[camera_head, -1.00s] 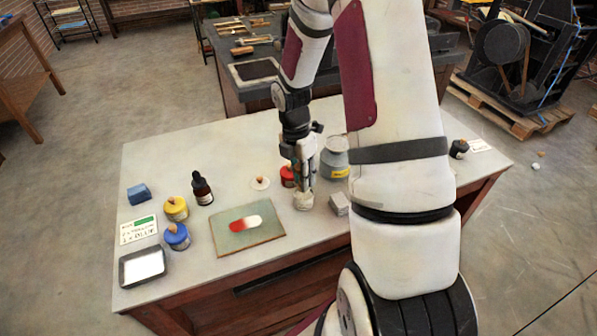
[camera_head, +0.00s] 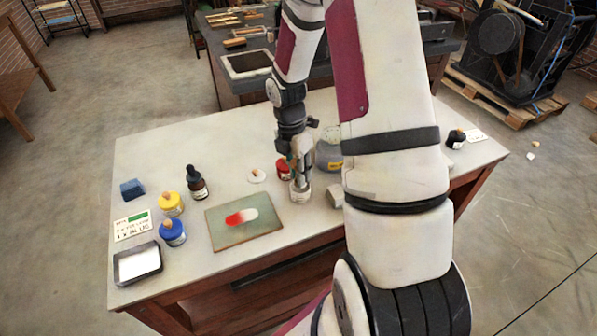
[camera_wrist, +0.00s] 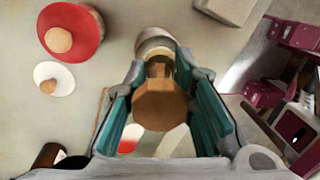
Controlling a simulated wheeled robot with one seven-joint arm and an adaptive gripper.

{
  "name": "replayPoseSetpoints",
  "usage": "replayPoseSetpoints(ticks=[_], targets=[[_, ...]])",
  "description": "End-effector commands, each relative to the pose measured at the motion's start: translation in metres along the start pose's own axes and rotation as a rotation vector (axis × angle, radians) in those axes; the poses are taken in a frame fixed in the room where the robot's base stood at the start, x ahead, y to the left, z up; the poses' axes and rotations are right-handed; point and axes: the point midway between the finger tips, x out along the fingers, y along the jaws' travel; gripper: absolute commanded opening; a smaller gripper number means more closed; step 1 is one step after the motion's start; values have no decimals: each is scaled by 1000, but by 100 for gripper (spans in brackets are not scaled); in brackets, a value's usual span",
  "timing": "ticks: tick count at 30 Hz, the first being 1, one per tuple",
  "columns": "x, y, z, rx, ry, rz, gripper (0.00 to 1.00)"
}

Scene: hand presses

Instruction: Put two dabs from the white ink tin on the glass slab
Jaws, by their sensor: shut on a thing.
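The white ink tin (camera_head: 300,194) stands on the table right of the slab, and its pale round body also shows in the wrist view (camera_wrist: 153,38). My gripper (camera_head: 299,178) is right above it, shut on a wooden-handled tool (camera_wrist: 160,106) whose octagonal end faces the wrist camera. The tool's lower end is hidden, so I cannot tell whether it touches the ink. The glass slab (camera_head: 222,240) lies flat at the table's front, with one patch running from red to white. A white disc with a wooden knob (camera_head: 257,176) lies left of the tin.
Yellow (camera_head: 171,205) and blue (camera_head: 173,233) tins, a dark bottle (camera_head: 197,184) and a tray (camera_head: 137,264) are left. My arm hides part of the table's right side.

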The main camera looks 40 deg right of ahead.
Motion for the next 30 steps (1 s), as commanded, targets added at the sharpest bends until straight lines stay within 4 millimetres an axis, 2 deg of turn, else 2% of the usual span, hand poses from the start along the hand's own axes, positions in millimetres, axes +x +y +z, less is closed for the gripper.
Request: replayPoseSetpoints(ticks=[30], targets=[[11,2,0,0,0,0,0]])
